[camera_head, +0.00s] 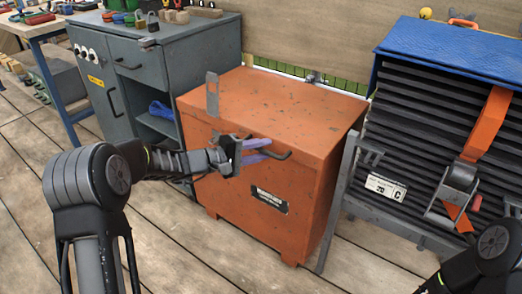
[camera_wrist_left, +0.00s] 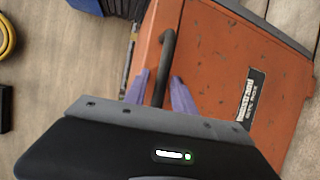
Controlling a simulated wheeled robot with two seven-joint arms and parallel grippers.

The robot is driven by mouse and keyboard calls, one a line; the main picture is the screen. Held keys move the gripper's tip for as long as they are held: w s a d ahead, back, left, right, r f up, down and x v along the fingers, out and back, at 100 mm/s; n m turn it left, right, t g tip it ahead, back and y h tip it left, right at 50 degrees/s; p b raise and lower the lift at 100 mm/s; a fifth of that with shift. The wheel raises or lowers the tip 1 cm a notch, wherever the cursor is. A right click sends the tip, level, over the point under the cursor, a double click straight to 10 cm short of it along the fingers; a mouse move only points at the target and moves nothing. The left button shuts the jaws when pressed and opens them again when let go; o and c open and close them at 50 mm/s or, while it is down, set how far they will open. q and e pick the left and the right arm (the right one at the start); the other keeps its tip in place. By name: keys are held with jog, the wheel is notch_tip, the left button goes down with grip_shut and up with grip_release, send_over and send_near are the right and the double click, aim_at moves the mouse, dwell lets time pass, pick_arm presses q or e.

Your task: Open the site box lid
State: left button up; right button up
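The site box (camera_head: 265,180) is an orange, scuffed metal chest on the wooden deck, with a label on its front. Its lid (camera_head: 285,100) is down. A dark bar handle (camera_head: 280,155) sits on the upper front and also shows in the left wrist view (camera_wrist_left: 167,50). My left gripper (camera_head: 264,149) is at this handle. Its two purple fingers are apart, with the bar between them in the left wrist view (camera_wrist_left: 162,90). A gap shows on each side of the bar. Part of my right arm shows at the lower right; its gripper is out of view.
A grey cabinet (camera_head: 125,85) with padlocks and blocks on top stands left of the box. On the right, a stack of dark tiles (camera_head: 420,130) with a blue cover and an orange strap (camera_head: 487,125) stands close by. Bare planks lie in front.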

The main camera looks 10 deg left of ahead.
pick_arm(q)
grip_shut()
dwell(1.2)
